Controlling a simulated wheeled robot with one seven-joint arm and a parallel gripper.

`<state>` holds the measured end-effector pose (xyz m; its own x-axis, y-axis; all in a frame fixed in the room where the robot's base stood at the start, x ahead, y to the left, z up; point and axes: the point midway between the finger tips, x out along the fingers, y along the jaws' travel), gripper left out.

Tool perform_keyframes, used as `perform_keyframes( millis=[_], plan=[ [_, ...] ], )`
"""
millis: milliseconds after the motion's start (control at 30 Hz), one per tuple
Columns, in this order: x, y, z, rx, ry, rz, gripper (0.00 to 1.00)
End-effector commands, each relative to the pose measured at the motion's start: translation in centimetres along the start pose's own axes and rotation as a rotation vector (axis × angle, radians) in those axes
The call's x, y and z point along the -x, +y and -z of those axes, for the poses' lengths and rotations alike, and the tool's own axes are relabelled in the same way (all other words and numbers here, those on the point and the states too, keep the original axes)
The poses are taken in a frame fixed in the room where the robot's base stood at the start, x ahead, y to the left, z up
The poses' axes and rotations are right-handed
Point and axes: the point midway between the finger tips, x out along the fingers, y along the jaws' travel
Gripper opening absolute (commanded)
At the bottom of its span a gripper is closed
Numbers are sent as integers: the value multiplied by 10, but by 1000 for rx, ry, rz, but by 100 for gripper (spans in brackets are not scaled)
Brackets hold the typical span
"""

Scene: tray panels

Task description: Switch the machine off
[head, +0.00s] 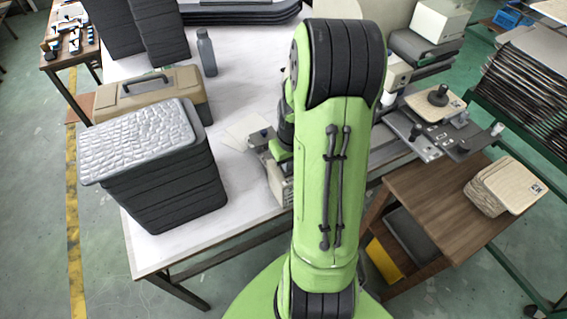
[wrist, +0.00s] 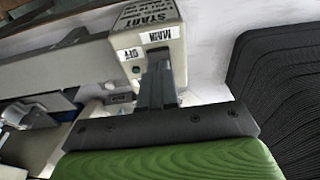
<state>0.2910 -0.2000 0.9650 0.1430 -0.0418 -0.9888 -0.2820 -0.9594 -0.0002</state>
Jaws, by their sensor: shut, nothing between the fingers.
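A pale control box (wrist: 143,14) shows at the top of the wrist view. Its labels read START, MAIN and OFF, with the OFF label at the lower left of its face. My gripper (wrist: 158,58) is shut and empty, its fingertips right in front of the box's lower face beside the OFF label. The fingers cover part of that face, so I cannot tell whether they touch it or a switch there. In the head view my green arm hides much of the machine (head: 397,75), and a pale box (head: 279,185) shows at the arm's left edge.
A stack of black trays with a pale textured top (head: 142,135) stands left on the white table (head: 240,205). Behind it are a beige toolbox (head: 170,92) and a grey bottle (head: 206,55). A brown side table (head: 440,205) with several panels (head: 508,180) stands right.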

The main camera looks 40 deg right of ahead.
Motion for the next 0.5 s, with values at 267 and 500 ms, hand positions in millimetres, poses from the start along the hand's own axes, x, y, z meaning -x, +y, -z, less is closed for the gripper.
perform_keyframes(
  millis=[267, 500],
  plan=[
    [31, 0, 5, 1, 1, -1, 0],
    [53, 0, 8, 0, 2, -1, 0]
  ],
)
